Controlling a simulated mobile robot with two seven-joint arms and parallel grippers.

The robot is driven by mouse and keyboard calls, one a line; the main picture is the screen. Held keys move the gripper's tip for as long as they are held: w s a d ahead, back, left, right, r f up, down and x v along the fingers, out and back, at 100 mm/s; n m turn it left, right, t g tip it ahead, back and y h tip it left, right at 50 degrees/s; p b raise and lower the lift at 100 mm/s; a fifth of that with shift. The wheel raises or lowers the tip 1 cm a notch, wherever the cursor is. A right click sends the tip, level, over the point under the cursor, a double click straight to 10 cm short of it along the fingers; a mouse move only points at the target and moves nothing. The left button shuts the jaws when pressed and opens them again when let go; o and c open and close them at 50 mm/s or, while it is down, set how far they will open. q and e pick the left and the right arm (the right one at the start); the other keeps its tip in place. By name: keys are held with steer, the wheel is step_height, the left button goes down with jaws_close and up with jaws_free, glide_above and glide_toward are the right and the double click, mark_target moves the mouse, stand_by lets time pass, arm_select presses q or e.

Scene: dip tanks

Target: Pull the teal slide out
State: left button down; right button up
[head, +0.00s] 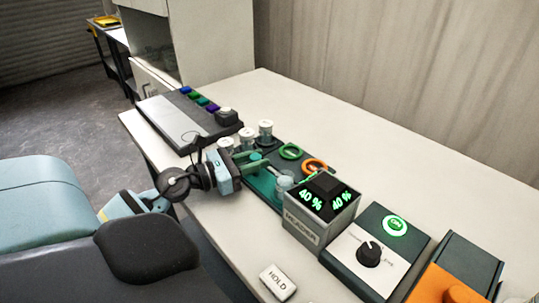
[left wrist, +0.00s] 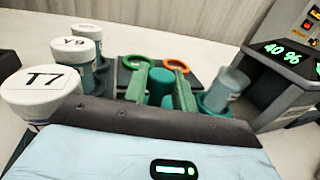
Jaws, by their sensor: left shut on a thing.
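The teal slide (head: 263,186) lies on the table beside the grey heater block (head: 300,238). It carries a small vial (head: 284,184) near the block; in the left wrist view the vial (left wrist: 229,90) stands slightly tilted in the picture, in a teal holder. My left gripper (head: 258,160) has its green fingers on either side of a round teal knob (left wrist: 160,85) and is shut on it. The gripper body hides the lower part of the knob in the left wrist view. My right gripper is not in view.
Several white-capped jars (head: 247,136) stand close beside my left gripper. A green ring (head: 290,151) and an orange ring (head: 313,167) lie behind it. A panel with coloured buttons (head: 187,121) is at left, a dial box (head: 372,252) at right. The table's back is clear.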

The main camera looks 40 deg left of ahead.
arm_select(q)
steer(key=shift+a, duration=0.15)
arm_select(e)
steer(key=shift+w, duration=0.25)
arm_select(q)
steer(key=c, duration=1.1)
jaws_free()
steer(key=shift+a, duration=0.15)
steer(key=shift+c, duration=0.2)
steer(key=shift+s+f, duration=0.1)
steer(key=shift+s, duration=0.2)
steer(key=b+v, duration=0.1)
steer(key=v, duration=0.5)
steer(key=shift+w+b, duration=0.1)
steer(key=shift+b, duration=0.3)
steer(key=shift+s+a, duration=0.3)
steer(key=shift+s, duration=0.35)
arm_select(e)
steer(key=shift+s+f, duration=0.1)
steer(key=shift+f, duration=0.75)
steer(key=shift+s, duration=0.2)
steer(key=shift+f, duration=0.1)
